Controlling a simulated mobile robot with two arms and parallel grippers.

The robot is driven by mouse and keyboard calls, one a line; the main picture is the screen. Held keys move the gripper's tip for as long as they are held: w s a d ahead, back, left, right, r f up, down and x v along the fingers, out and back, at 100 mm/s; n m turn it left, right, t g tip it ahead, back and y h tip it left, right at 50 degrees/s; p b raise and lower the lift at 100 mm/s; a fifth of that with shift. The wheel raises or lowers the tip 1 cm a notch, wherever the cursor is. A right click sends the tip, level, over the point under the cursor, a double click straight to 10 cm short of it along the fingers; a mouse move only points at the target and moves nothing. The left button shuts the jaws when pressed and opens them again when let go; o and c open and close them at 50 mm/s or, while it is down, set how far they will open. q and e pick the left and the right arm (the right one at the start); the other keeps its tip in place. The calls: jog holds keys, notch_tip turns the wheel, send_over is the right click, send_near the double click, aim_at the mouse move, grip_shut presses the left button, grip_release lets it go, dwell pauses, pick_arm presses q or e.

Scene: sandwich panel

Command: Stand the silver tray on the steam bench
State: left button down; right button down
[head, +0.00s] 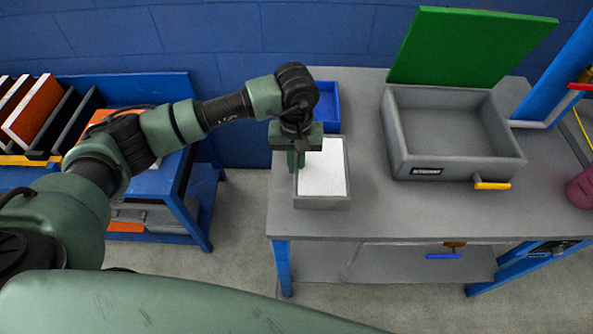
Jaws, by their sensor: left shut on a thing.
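The silver tray (322,203), a grey open box with a flat white surface inside, is at the left end of the grey steam bench (370,215). My left gripper (298,162) reaches down from above and is shut on the tray's left wall near the back. The gripper hides part of that wall and the back corner. The tray looks level; I cannot tell whether its base touches the bench top. My right gripper is not in view.
A grey steamer box (455,180) with a raised green lid (470,45) and yellow handle stands right of the tray. A blue bin (327,103) sits behind the tray. A blue rack (170,180) with orange and dark panels stands left across a floor gap. The bench's front middle is clear.

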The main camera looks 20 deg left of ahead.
pick_arm(q)
jog(key=shift+f+p, duration=0.45)
jog(key=shift+f, duration=2.05)
jog(key=c, duration=1.5)
grip_release()
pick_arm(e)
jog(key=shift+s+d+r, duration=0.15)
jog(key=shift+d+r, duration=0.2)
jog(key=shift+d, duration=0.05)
